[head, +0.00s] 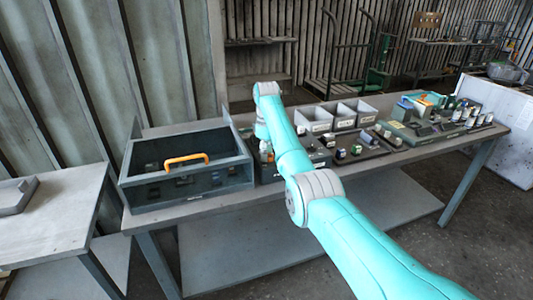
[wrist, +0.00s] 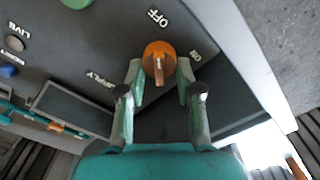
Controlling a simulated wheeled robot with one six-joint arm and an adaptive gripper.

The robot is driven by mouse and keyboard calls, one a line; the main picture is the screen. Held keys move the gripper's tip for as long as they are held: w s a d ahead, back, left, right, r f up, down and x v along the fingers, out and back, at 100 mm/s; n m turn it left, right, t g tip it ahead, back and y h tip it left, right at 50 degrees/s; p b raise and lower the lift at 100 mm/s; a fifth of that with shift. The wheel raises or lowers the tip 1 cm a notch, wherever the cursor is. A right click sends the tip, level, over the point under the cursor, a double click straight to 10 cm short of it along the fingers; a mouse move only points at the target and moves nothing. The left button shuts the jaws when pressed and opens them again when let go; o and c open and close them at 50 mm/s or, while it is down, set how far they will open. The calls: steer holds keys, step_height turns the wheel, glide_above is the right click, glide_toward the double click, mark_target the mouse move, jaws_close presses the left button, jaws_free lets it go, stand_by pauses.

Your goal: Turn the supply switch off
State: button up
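The supply switch (wrist: 159,60) is an orange round knob with a raised grip bar, on a dark grey panel in the wrist view. The grip bar lies roughly up and down in that picture. The word OFF is printed above the knob and ON to its right; a partly covered label that seems to read SUPPLY is at its lower left. My gripper (wrist: 160,68) is open, with one green-grey finger on each side of the knob. Small gaps seem to show between fingers and knob; contact cannot be told. In the head view my arm hides the switch and gripper.
A green button (wrist: 76,3), a blue button (wrist: 8,71) and a lamp marked LIVE share the panel. In the head view, an open dark box (head: 187,190) with an orange handle stands left of my arm; grey bins (head: 345,117) and small parts stand right.

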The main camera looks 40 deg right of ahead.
steer(key=o, duration=0.4)
step_height(320, 180, up, 12)
stand_by(0.5)
stand_by(0.4)
